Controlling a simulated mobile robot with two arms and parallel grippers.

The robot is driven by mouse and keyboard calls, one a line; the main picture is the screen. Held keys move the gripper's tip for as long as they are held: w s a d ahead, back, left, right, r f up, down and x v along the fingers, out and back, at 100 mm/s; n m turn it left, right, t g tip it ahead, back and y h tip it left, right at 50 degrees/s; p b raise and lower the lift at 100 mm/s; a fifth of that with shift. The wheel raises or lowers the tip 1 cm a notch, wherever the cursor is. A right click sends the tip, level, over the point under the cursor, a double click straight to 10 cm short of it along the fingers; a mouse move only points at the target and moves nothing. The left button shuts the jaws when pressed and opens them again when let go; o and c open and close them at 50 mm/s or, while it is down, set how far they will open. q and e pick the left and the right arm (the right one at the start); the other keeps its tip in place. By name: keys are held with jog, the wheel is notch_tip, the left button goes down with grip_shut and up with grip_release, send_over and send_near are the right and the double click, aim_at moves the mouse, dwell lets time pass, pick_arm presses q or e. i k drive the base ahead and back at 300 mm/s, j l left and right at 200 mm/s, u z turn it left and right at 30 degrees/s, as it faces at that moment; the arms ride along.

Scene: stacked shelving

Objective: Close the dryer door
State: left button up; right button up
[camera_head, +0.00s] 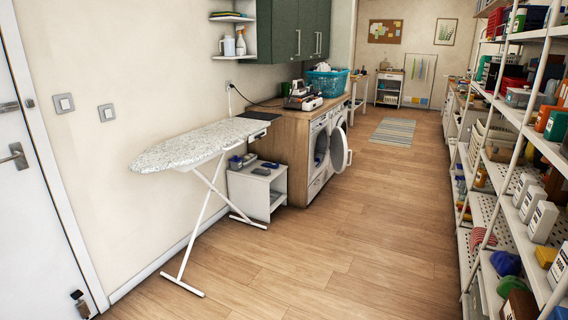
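The front-loading machine with the open door, which looks like the dryer (318,178), stands under the wooden counter on the left, in the middle distance. Its round door (338,150) stands open, swung out into the aisle on the side away from me. The dark round opening (321,147) shows beside it. A second white machine (341,117) stands just beyond, partly hidden by the open door. Neither of my grippers is in view.
An ironing board (190,146) stands at the left, with a small white cabinet (258,188) between it and the dryer. Loaded shelving (515,185) lines the right side. The wooden floor (330,240) between is clear, with a striped rug (393,131) farther back.

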aim_at(338, 150)
jog(key=i+l+z, duration=0.15)
jog(key=i+z, duration=0.15)
jog(key=i, duration=0.45)
jog(key=i+z, duration=0.35)
jog(key=i, duration=0.4)
jog(key=i+j+z, duration=0.3)
jog(key=i, duration=0.45)
jog(key=i+l, duration=0.1)
jog(key=i, duration=1)
jog(key=i+l, duration=0.1)
jog(key=i, duration=0.95)
